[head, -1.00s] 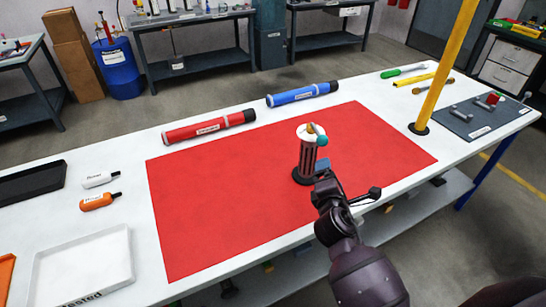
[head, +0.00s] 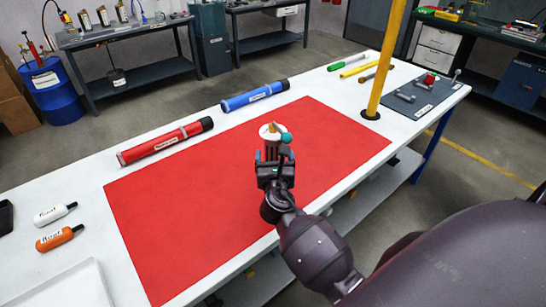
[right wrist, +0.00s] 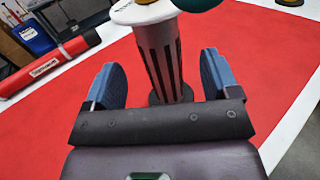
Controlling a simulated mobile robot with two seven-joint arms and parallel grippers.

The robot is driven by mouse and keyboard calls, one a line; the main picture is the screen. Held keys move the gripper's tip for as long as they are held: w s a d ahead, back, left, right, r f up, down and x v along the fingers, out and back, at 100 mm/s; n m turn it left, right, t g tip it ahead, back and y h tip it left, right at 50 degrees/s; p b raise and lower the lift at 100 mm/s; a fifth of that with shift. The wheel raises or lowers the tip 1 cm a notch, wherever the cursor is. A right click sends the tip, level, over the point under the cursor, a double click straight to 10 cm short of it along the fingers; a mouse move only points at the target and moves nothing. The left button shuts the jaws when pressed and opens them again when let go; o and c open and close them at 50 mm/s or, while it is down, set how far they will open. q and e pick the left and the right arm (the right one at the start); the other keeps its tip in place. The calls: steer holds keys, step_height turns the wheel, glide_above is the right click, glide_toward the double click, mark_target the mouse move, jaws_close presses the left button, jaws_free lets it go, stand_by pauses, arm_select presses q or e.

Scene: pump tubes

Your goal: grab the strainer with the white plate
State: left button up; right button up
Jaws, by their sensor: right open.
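My left gripper is not in view.
A red tube (head: 166,142) and a blue tube (head: 255,96) lie behind the mat. A yellow post (head: 385,65) rises at the right. White and orange bottles (head: 60,238) lie at the left. The mat around the strainer is clear.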

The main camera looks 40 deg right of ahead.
mark_target(273, 148)
steer(key=shift+r+x, duration=0.2)
steer(key=shift+x, duration=2.9)
steer(key=shift+a, duration=0.1)
steer(key=shift+c, duration=0.3)
jaws_close()
